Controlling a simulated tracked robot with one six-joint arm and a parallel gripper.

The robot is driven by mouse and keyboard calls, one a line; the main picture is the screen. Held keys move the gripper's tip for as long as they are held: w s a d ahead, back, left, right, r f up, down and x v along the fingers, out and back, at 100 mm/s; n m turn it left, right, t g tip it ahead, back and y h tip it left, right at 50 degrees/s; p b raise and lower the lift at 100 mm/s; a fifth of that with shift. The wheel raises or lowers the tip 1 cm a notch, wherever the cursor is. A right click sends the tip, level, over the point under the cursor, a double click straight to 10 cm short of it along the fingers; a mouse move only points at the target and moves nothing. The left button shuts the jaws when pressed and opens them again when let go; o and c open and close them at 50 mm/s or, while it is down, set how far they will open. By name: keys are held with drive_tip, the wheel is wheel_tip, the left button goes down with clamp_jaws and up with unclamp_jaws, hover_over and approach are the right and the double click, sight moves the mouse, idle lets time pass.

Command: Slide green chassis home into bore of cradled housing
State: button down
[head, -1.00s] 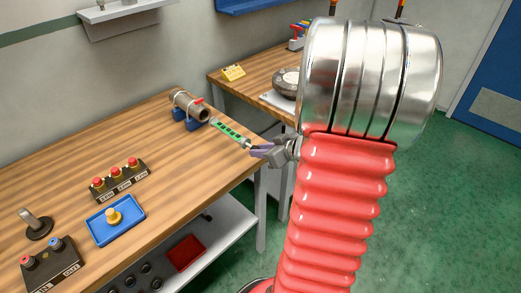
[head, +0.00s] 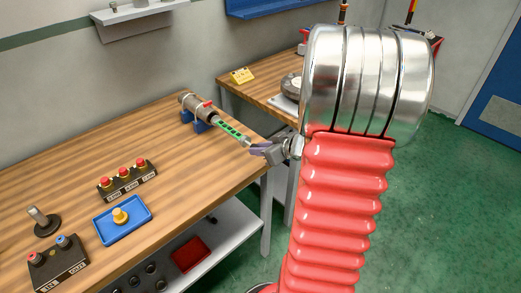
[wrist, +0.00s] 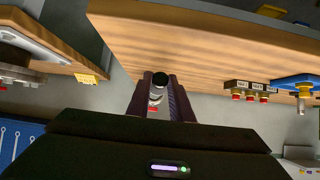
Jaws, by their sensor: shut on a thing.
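The green chassis (head: 230,130), a slim strip with dark marks, points at the housing's open near end. Its tip is at the bore mouth; I cannot tell how far it is inside. My gripper (head: 264,149) is shut on the chassis's near end, just past the bench edge. In the wrist view my gripper (wrist: 160,98) shows both fingers around a dark round end (wrist: 160,79); the bore is hidden there.
On the bench (head: 95,165) stand a button box (head: 127,181), a blue tray (head: 122,220) with a yellow knob, a lever (head: 43,220) and another button box (head: 58,262). A second bench (head: 265,88) stands behind.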

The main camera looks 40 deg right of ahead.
drive_tip(key=shift+w, duration=0.5)
idle(0.4)
drive_tip(key=shift+w, duration=0.8)
idle(0.5)
